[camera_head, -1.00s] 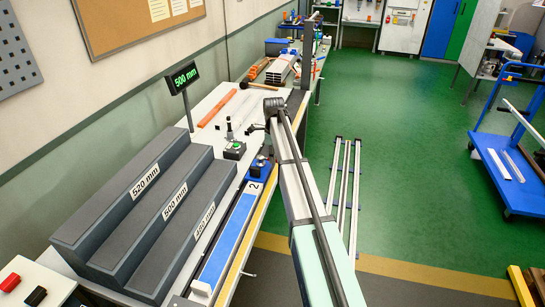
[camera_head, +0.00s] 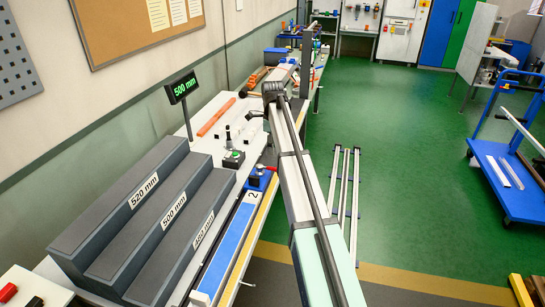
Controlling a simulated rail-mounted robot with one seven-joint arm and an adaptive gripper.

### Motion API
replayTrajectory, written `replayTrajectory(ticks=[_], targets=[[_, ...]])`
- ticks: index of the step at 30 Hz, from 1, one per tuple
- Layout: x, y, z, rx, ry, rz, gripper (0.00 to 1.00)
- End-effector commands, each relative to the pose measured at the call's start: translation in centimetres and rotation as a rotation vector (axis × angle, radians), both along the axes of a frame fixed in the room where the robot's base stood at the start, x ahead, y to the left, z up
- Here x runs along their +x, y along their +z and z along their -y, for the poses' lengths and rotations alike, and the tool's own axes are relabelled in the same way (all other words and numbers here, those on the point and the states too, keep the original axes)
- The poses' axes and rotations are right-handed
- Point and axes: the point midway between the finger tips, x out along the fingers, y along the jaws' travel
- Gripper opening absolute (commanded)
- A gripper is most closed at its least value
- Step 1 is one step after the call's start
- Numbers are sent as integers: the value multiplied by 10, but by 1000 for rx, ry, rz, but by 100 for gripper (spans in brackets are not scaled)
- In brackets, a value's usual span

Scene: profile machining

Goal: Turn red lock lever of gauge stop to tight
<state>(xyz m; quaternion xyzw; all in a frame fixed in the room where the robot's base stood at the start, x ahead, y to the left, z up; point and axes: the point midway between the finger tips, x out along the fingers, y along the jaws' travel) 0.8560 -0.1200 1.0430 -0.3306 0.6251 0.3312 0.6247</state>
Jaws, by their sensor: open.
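The gauge stop appears as a blue block (camera_head: 260,181) on the long rail along the bench, near the white plate marked 2. A small red lever (camera_head: 269,168) shows on top of it, close to my arm; its exact angle is too small to tell. My arm runs from the bottom of the picture up to a dark joint beside the bench. My gripper is not clearly visible; the end of the arm seems hidden behind its own links. I cannot see any contact with the lever.
Dark grey steps (camera_head: 150,215) labelled 520 and 500 mm fill the near bench. A green 500 mm display (camera_head: 184,87) stands behind them. A black box with a green button (camera_head: 233,159) sits near the stop. Profile rails (camera_head: 345,195) lie right of my arm. Open green floor lies beyond.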

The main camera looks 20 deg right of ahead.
Motion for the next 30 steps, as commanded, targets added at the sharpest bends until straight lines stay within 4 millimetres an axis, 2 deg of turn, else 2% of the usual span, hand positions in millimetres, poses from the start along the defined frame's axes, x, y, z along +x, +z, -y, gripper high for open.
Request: replayTrajectory(ticks=[3,7,22,26,29,30], targets=[[1,16,0,0,0,0,42],[0,24,0,0,-1,0,42],[-1,24,0,0,1,0,42],[-6,3,6,1,31,7,42],[-15,-34,15,2,90,24,42],[-19,-54,19,2,123,33,42]])
